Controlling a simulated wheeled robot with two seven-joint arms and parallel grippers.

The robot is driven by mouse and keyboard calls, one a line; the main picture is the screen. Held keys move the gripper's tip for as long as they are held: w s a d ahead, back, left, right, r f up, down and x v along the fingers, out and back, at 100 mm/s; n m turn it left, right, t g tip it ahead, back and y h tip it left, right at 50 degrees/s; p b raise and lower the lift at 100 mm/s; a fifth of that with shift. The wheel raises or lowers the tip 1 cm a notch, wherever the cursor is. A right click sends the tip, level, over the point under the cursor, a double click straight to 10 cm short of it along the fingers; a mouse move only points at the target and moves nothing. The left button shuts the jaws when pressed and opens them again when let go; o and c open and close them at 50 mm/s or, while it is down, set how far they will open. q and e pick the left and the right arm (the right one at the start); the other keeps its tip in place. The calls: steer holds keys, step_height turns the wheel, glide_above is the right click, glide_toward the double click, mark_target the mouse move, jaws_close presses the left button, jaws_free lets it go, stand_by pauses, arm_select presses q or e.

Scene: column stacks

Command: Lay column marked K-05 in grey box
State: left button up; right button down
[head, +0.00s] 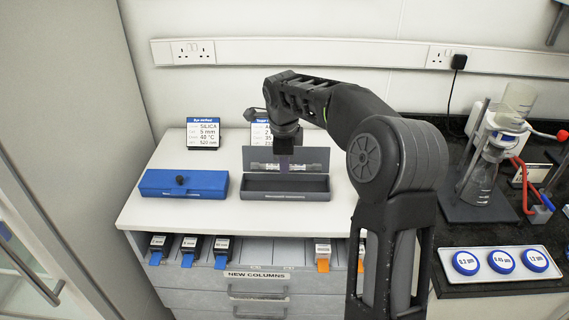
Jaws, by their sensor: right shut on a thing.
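The grey box (258,195) stands on the white top with its lid (316,156) raised at the back, and its long dark tray looks empty. My right gripper (284,161) points down over the box, shut on a clear, slim column (302,168). The column lies level, left to right, in front of the raised lid and above the tray. Its markings are too small to read, so I cannot tell if it is K-05. My left gripper is not in view.
A closed blue box (205,186) stands left of the grey one. An open drawer below, labelled NEW COLUMNS (257,275), holds blue-tagged and orange-tagged pieces. Glassware (482,176) and a filter tray (483,276) are at right.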

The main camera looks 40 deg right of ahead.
mark_target(285, 188)
steer(key=shift+f+b, duration=2.15)
steer(key=shift+f, duration=0.75)
steer(key=shift+f+b, duration=0.45)
steer(key=shift+f, duration=0.1)
steer(key=c, duration=1.4)
jaws_free()
steer(key=shift+o, duration=0.3)
steer(key=shift+s, duration=0.1)
steer(key=v, duration=0.8)
